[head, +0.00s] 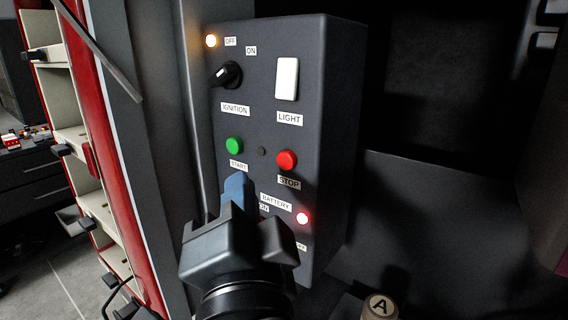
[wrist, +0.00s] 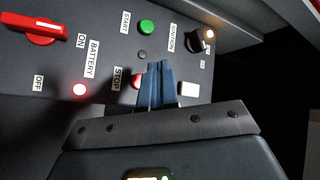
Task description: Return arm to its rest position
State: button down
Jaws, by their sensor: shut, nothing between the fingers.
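My gripper (head: 238,180) is shut and empty, its blue fingers together in front of the dark control panel (head: 330,100), just below the green start button (head: 234,146). In the wrist view the shut fingers (wrist: 157,66) partly cover the red stop button (wrist: 136,83). I cannot tell whether the fingertips touch the panel. The ignition knob (head: 227,74), white light switch (head: 287,78) and red stop button (head: 287,160) show in the head view. An amber lamp (head: 211,41) and a red lamp (head: 303,218) are lit. The red battery switch handle (wrist: 34,28) shows in the wrist view; my gripper hides it in the head view.
A red-edged shelf unit (head: 92,120) stands to the left. A dark panel (head: 440,200) fills the right side. A round knob marked A (head: 380,307) is at the bottom. Grey tiled floor (head: 75,270) shows at the lower left.

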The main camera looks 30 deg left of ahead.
dwell(0.7)
jog(key=s+d+f+n+h, duration=0.2)
jog(key=d+f+h, duration=0.1)
jog(key=d+f, duration=0.8)
jog(key=s+d+f+n+h, duration=0.1)
jog(key=d+f+h, duration=0.1)
jog(key=d+f, duration=0.9)
jog(key=s+d+f+g+h, duration=0.1)
jog(key=s+d+h, duration=0.7)
jog(key=s+d, duration=1.2)
jog(key=s, duration=0.3)
jog(key=shift+d+n, duration=0.25)
jog(key=shift+n, duration=0.05)
jog(key=c, duration=1.8)
grip_release()
jog(key=shift+f, duration=0.1)
